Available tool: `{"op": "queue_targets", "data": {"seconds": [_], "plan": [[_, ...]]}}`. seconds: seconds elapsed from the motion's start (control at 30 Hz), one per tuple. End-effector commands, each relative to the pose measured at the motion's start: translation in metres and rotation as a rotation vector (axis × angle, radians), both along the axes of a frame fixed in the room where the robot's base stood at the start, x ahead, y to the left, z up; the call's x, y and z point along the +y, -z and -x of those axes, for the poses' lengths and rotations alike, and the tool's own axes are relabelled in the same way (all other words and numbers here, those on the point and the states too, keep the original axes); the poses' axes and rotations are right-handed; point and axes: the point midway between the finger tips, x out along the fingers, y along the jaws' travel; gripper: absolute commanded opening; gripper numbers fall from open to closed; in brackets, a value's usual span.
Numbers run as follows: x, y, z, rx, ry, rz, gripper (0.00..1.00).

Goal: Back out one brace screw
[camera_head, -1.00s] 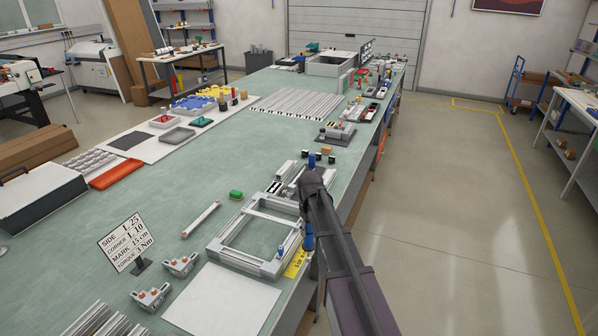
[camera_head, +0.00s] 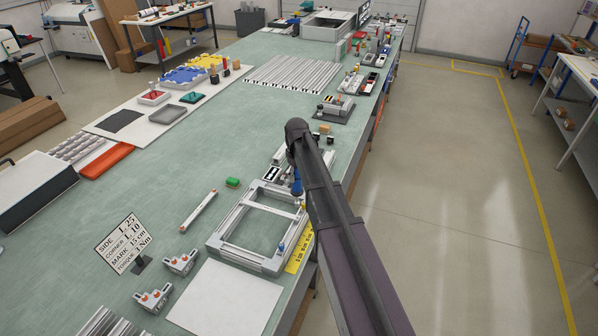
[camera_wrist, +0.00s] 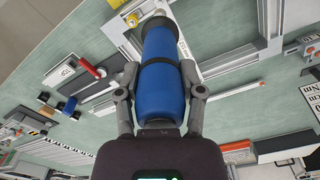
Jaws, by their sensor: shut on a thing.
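My gripper (camera_wrist: 160,78) is shut on a blue cylindrical tool handle (camera_wrist: 161,97) with black bands, seen large in the wrist view. The handle also shows in the head view (camera_head: 297,183), beside my dark arm at the right side of the frame. The silver rectangular frame (camera_head: 222,243) lies flat on the green bench, with a rail across its inside. A small blue piece (camera_head: 281,247) stands on its near right part. In the wrist view, frame rails (camera_wrist: 235,62) lie beyond the handle. The tool's tip and any brace screw cannot be made out.
A light bar with orange ends (camera_head: 198,210) and a green block (camera_head: 232,182) lie left of the frame. Two grey brackets (camera_head: 180,262), a sign (camera_head: 124,243) and a white sheet (camera_head: 225,298) are nearer. A yellow ruler (camera_head: 298,256) lies by the bench's right edge.

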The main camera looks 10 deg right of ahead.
Motion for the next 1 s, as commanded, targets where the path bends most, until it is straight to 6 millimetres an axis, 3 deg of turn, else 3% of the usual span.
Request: {"op": "queue_targets", "data": {"seconds": [0.3, 1.0], "plan": [[-0.002, -0.002, 0.001, 0.002, 0.004, -0.003, 0.00], [-0.003, 0.038, 0.001, 0.002, 0.004, -0.003, 0.00]]}}
